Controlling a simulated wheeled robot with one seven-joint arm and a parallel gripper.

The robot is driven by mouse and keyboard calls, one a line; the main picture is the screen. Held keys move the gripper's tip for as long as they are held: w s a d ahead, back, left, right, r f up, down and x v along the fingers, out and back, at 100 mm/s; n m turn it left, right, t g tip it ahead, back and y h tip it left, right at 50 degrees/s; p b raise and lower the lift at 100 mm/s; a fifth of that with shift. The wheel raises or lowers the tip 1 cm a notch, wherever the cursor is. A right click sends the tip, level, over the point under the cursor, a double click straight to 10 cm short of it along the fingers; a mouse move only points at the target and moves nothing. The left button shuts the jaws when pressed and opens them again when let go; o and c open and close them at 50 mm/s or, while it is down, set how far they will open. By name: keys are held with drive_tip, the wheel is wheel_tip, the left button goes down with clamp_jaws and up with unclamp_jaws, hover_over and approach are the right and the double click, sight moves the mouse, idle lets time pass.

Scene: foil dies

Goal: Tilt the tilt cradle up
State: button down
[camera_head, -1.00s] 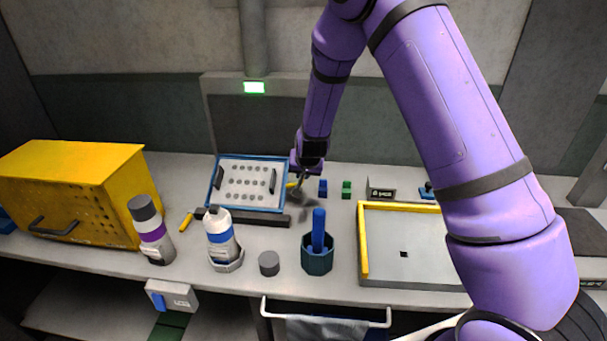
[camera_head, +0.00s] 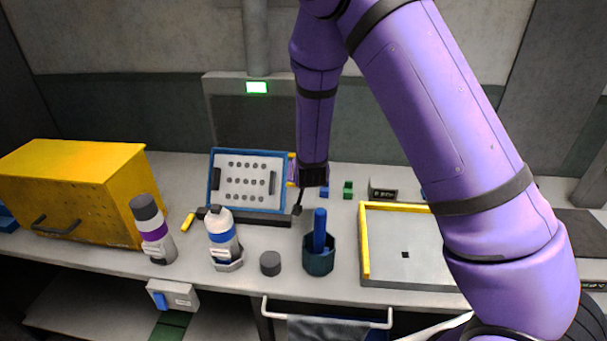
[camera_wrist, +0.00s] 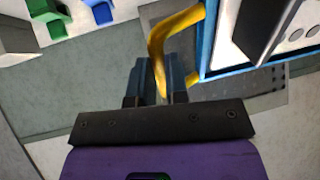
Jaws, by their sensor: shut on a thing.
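The tilt cradle is a white panel in a blue frame (camera_head: 213,178) with rows of grey dots and two dark bars. It stands tilted up steeply from a dark base bar (camera_head: 262,217). A yellow handle (camera_head: 291,168) sticks out from its right side. In the wrist view the handle (camera_wrist: 158,45) runs down between the fingers of my gripper (camera_wrist: 159,78), which is shut on it. The blue frame (camera_wrist: 207,45) is just right of the fingers there. In the head view my wrist hides part of the grip.
A yellow box (camera_head: 75,175) stands at the left. Two bottles, a grey cylinder (camera_head: 270,263) and a dark cup (camera_head: 318,258) with a blue stick stand in front. A yellow-edged tray (camera_head: 405,285) lies right. Small blue and green blocks (camera_head: 348,189) sit behind.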

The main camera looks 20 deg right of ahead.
drive_tip(key=shift+s+a, duration=0.1)
drive_tip(key=shift+s, duration=0.05)
idle(0.3)
drive_tip(key=c, duration=1.1)
unclamp_jaws()
drive_tip(key=shift+s, duration=0.1)
drive_tip(key=v, duration=1)
drive_tip(key=shift+s+a+r, duration=0.1)
drive_tip(key=shift+s+r, duration=0.1)
drive_tip(key=shift+s, duration=0.15)
